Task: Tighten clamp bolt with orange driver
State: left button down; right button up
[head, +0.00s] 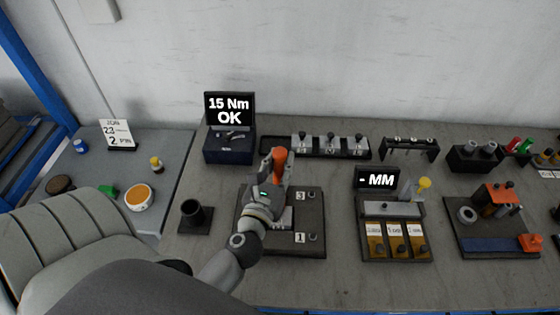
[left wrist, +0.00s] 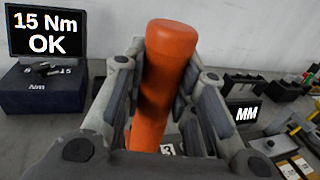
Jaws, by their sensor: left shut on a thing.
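The orange driver (left wrist: 163,80) stands between the fingers of my left gripper (left wrist: 163,95), which is shut on it. In the head view the driver's orange handle (head: 279,155) shows at the top of my left gripper (head: 276,168). The gripper is over the dark clamp plate (head: 310,222), which has number labels 3 and 1 and bolts near its right side. The driver's tip and the bolt under it are hidden by the gripper. A display (head: 229,108) behind reads "15 Nm OK". My right gripper is not in view.
A dark empty cup holder (head: 195,216) stands left of the plate. A rack of sockets (head: 330,147) lies behind it. A gauge block with an "MM" display (head: 377,179) and an orange-topped fixture (head: 500,196) stand to the right. Bare bench lies between these stations.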

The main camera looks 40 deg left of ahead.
aim_at(279, 150)
pick_arm(q)
jog(key=shift+r+p, duration=2.05)
jog(key=shift+r, duration=0.45)
jog(key=shift+w+a+f, duration=0.1)
